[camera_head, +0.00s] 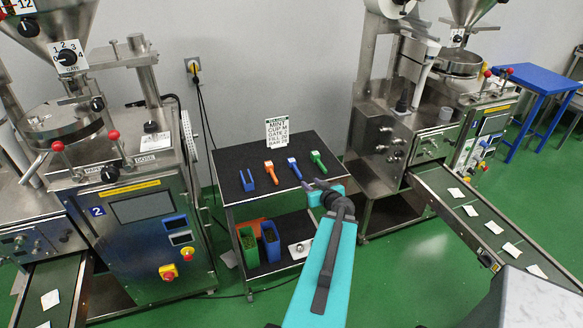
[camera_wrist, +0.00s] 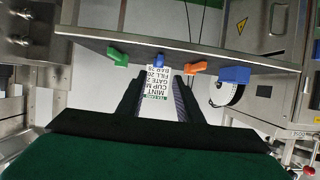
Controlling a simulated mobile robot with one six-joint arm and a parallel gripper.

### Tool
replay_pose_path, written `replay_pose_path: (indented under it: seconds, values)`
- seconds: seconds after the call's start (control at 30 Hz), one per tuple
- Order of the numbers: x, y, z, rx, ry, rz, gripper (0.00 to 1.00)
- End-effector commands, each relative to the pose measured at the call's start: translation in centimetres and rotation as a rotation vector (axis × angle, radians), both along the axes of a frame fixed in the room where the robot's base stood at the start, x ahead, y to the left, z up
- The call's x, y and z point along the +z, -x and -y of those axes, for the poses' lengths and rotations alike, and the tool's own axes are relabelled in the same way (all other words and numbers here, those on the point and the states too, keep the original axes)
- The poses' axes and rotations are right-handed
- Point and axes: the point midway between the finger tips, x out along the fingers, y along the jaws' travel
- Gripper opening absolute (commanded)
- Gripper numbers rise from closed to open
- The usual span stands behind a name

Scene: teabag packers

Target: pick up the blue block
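A blue block (camera_head: 245,180) stands at the left end of the dark top shelf of a small cart (camera_head: 233,199). In the wrist view, which is upside down, the blue block (camera_wrist: 235,75) is at the right end of the row. My gripper (camera_head: 317,186) is over the right front part of the cart, well to the right of the block. In the wrist view my gripper (camera_wrist: 157,88) has its two dark fingers apart with nothing held between them. The block's lower part is partly hidden in the wrist view.
To the block's right stand an orange piece (camera_head: 271,172), a smaller blue piece (camera_head: 294,168) and a green piece (camera_head: 318,159). A white sign (camera_head: 277,132) stands behind them. An orange scoop (camera_head: 253,225) and bins are below. Packing machines (camera_head: 139,208) flank the cart.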

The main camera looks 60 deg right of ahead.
Motion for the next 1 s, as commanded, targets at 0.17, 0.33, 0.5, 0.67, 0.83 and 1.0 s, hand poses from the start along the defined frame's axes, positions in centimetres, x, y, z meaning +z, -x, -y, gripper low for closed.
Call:
replay_pose_path:
  seconds: [0.17,0.33,0.5,0.67,0.83,1.0]
  values:
    - [-0.4,-0.3,0.2,0.003,0.001,0.002,0.33]
    - [-0.5,-0.5,0.3,0.006,0.001,0.003,0.33]
    - [-0.6,-0.7,0.5,0.007,0.001,0.002,0.33]
    - [-0.7,-0.9,0.6,0.008,0.000,0.002,0.33]
    - [-0.8,-1.1,0.7,0.009,0.001,0.002,0.33]
    - [-0.9,-1.3,0.9,0.009,0.000,0.003,0.33]
